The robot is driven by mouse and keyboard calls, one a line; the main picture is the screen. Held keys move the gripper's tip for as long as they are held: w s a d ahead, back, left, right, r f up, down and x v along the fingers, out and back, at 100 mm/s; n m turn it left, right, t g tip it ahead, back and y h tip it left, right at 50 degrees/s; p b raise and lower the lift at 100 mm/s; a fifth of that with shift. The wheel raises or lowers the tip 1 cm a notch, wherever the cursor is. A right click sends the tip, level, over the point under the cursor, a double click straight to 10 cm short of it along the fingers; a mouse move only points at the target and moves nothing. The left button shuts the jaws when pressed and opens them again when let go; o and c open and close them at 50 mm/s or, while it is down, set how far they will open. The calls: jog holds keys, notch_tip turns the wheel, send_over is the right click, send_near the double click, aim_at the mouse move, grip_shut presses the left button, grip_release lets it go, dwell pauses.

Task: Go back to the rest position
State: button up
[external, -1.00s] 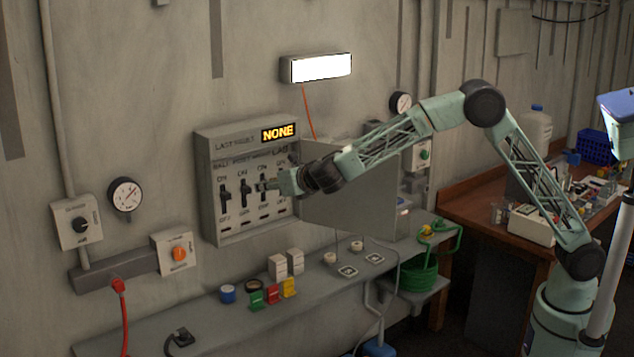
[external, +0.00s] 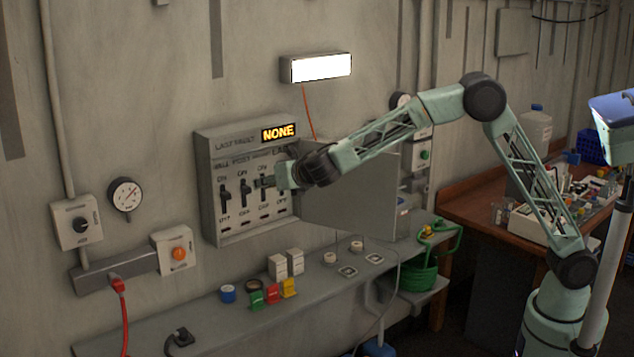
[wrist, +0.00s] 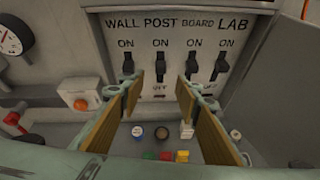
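My gripper (external: 265,183) is at the open breaker panel (external: 208,215) on the wall, in front of its right-hand switches. In the wrist view my gripper (wrist: 160,88) is open, with two tan-padded fingers spread apart and nothing between them. The panel also shows in the wrist view (wrist: 245,20), with switches labelled WALL, POST, BOARD and LAB. Their dark handles, such as the POST switch (wrist: 160,66), sit near the ON marks. Whether a fingertip touches the panel is unclear. The panel display (external: 278,132) reads NONE.
The panel's open door (external: 350,195) stands out just below my forearm. A shelf (external: 215,310) below holds coloured blocks (external: 272,293), rolls and white boxes (external: 287,263). A cluttered wooden bench (external: 470,210) stands at the right. A lamp (external: 316,67) hangs above the panel.

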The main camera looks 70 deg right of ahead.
jog(key=s+d+r+m+g+y, duration=0.15)
jog(key=s+d+m, duration=0.25)
jog(key=s, duration=0.8)
jog(key=s+d+r+m+g+b, duration=0.15)
jog(key=s+d+m, duration=0.3)
jog(key=s, duration=0.85)
jog(key=s+d+r+m+g, duration=0.25)
jog(key=s+m, duration=0.25)
jog(key=s, duration=0.7)
jog(key=s+a+f+m+y, duration=0.2)
jog(key=s+f+m, duration=0.2)
jog(key=s, duration=0.9)
jog(key=s+a+f+m+y+b, duration=0.1)
jog(key=s+a+f+m+y, duration=0.1)
jog(key=s, duration=1.2)
jog(key=s+a+f+m+y, duration=0.2)
jog(key=s+f+m, duration=0.4)
jog(key=s, duration=0.8)
jog(key=shift+a+m+g, duration=0.45)
jog(key=shift+a+m, duration=0.4)
jog(key=shift+a, duration=0.05)
